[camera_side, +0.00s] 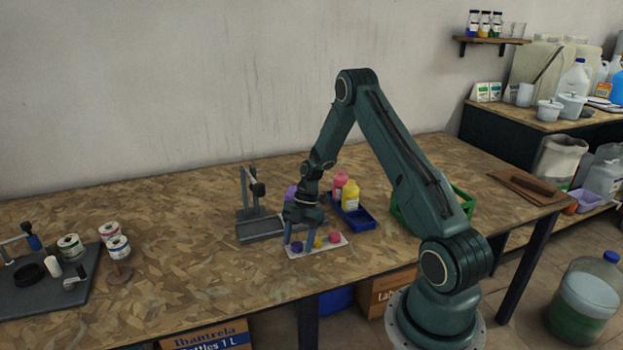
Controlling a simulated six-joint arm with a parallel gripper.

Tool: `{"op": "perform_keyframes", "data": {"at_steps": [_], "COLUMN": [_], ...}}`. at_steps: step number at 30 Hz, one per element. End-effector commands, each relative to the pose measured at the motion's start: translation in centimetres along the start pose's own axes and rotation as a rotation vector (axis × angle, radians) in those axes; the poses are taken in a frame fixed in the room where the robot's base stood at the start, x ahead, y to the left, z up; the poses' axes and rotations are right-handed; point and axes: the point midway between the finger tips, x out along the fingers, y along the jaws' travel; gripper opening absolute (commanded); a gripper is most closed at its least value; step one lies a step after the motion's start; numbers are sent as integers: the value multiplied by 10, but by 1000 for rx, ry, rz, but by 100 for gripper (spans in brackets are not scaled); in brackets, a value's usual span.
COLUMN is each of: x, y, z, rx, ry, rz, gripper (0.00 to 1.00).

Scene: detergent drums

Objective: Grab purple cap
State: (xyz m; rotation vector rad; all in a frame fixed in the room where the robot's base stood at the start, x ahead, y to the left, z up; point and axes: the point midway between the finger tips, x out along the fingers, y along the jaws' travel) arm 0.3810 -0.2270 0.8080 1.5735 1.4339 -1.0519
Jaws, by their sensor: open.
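The purple cap (297,247) sits at the left end of a small white tray (327,248) near the table's front edge. A yellow cap (318,242) and a pink-red cap (334,238) sit to its right on the same tray. My gripper (299,242) points down with its fingers apart, at or just above the left part of the tray. One finger is left of the purple cap and the other is to its right. No cap is visibly gripped. I cannot tell whether a finger touches the cap.
A purple bottle (291,193) stands partly behind my gripper, by a grey stand (247,213). A blue tray (354,219) holds a pink bottle (341,183) and a yellow bottle (351,195). A green crate (463,200) is behind my arm. The table's left-middle (180,250) is clear.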

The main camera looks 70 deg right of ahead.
Motion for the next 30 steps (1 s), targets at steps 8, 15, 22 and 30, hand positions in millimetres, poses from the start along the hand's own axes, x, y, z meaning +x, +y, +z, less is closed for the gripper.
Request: {"op": "perform_keyframes", "data": {"at_steps": [8, 15, 22, 30], "x": [0, 0, -1, -1], "y": [0, 0, 0, 0], "z": [0, 0, 0, 0], "rx": [0, 0, 0, 0], "ry": [0, 0, 0, 0], "rz": [0, 0, 0, 0], "gripper": [56, 21, 9, 9]}}
